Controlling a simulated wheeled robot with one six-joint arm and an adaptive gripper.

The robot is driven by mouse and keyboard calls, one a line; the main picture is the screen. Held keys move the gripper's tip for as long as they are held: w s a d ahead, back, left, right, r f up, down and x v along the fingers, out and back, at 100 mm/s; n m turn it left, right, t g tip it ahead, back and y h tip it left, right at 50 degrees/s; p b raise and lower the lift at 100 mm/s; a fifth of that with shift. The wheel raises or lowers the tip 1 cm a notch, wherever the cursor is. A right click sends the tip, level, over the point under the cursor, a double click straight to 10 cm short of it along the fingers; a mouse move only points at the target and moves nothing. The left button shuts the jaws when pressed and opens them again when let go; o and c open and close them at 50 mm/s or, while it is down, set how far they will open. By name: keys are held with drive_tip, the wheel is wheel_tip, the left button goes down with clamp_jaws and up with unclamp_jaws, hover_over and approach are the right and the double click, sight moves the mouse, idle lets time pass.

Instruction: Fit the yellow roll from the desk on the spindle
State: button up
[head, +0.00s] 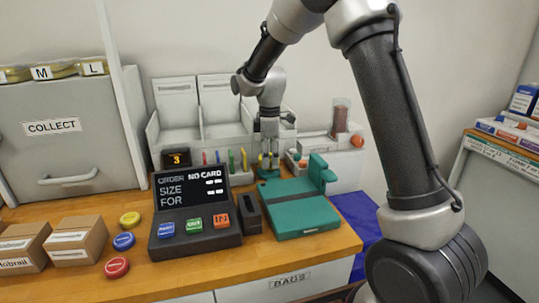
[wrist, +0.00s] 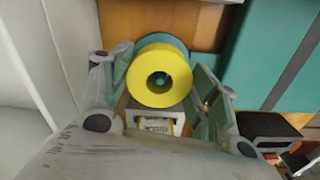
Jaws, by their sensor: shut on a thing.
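The yellow roll (wrist: 158,76) is between the two fingers of my gripper (wrist: 162,84) in the wrist view, and the gripper is shut on it. A teal disc (wrist: 150,41) shows behind the roll, offset toward the top, and dark teal shows through the roll's hole. I cannot tell whether this is the spindle or whether the roll is around it. In the head view my gripper (head: 269,158) points down at the back of the desk, just above a small teal base (head: 268,174). The roll is mostly hidden there by the fingers.
A teal flat-topped machine (head: 300,208) stands right of the gripper. An order terminal (head: 193,212) is in front to the left. Grey bins (head: 225,105) stand behind. Yellow, blue and red discs (head: 123,240) and cardboard boxes (head: 75,240) occupy the desk's left.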

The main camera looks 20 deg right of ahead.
drive_tip(key=shift+f, duration=0.85)
idle(0.5)
drive_tip(key=o, duration=1.1)
drive_tip(key=shift+r, duration=0.1)
drive_tip(key=shift+r, duration=4.45)
